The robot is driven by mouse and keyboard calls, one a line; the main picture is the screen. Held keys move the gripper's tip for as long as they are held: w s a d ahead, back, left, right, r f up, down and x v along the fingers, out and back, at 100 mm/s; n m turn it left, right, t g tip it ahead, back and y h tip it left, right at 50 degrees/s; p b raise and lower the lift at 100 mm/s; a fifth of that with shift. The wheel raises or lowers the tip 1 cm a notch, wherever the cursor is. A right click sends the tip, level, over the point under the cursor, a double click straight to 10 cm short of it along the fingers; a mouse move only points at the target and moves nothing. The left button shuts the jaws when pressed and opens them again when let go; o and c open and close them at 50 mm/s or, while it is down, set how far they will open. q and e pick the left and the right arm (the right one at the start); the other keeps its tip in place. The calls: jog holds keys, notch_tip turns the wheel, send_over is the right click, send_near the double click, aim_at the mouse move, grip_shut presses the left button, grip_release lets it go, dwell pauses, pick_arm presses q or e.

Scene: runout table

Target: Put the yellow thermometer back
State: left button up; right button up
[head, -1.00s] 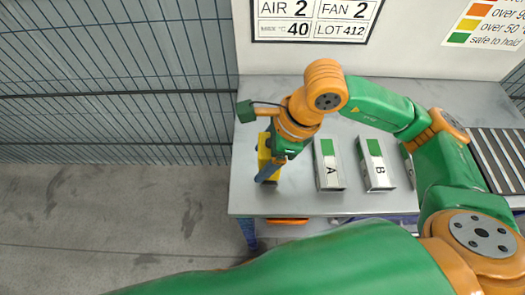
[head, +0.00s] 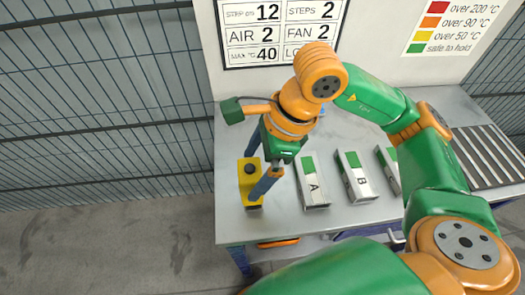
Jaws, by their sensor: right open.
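The yellow thermometer (head: 247,180) stands on the left end of the grey table, with a black round spot on its face and a dark lower end. My left gripper does not show.
Block A (head: 311,184) stands right of the gripper, block B (head: 355,178) further right, and a third block (head: 388,165) is partly hidden by my arm. A roller conveyor (head: 490,155) is at the right. A wire fence (head: 100,110) is at the left.

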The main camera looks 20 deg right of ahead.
jog(key=v, duration=0.6)
jog(key=shift+d+r, duration=0.1)
